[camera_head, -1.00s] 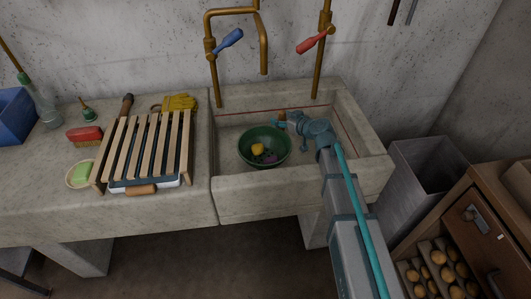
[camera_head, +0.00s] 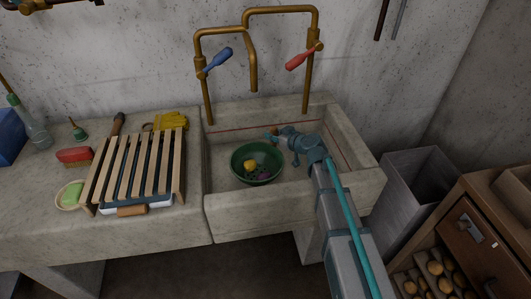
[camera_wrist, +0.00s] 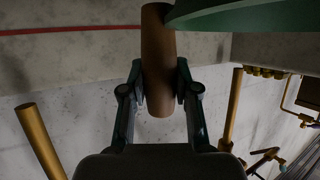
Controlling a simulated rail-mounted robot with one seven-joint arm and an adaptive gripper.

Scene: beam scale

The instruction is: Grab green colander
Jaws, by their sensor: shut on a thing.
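The green colander (camera_head: 243,176) sits in the stone sink, a round bowl with a yellow thing and a purple thing inside. Part of its green underside or rim (camera_wrist: 245,18) shows at the top of the wrist view. My gripper (camera_head: 281,134) is at the colander's back right side in the head view. In the wrist view its fingers (camera_wrist: 160,92) are shut on a brown rounded handle (camera_wrist: 158,50), which meets the green edge and looks like the colander's handle. The exact join is hidden.
The stone sink (camera_head: 260,222) has raised walls around the colander. Brass taps with a blue lever (camera_head: 216,62) and a red lever (camera_head: 300,59) stand behind it. A wooden slatted rack (camera_head: 130,170) lies on the left counter. A grey bin (camera_head: 405,190) stands at the right.

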